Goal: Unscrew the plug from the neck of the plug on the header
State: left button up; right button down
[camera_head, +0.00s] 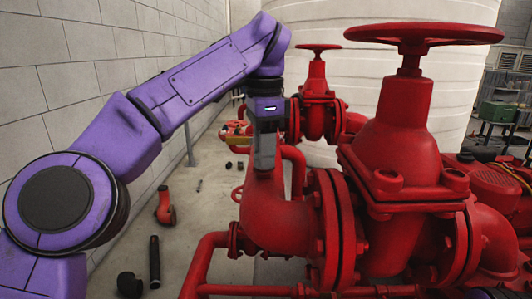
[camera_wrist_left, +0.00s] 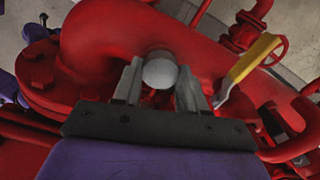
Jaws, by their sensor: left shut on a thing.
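The red header pipe (camera_head: 275,215) curves down beside a large flanged valve in the head view. It also fills the upper left of the left wrist view (camera_wrist_left: 115,30). My left gripper (camera_head: 265,155) points down over the top of the pipe bend. In the left wrist view, the round grey plug (camera_wrist_left: 160,70) sits between the two fingertips of my left gripper (camera_wrist_left: 160,82), which is shut on it. The neck under the plug is mostly hidden by the plug and fingers. My right gripper shows in neither view.
A yellow lever handle (camera_wrist_left: 248,62) stands close to the right finger in the left wrist view. A large red valve with a handwheel (camera_head: 405,150) stands to the right.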

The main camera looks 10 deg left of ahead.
pick_arm(q)
jog(key=shift+s+r+p, duration=0.1)
jog(key=shift+r+p, duration=2.15)
jog(key=shift+r, duration=0.3)
jog(key=shift+r, duration=0.1)
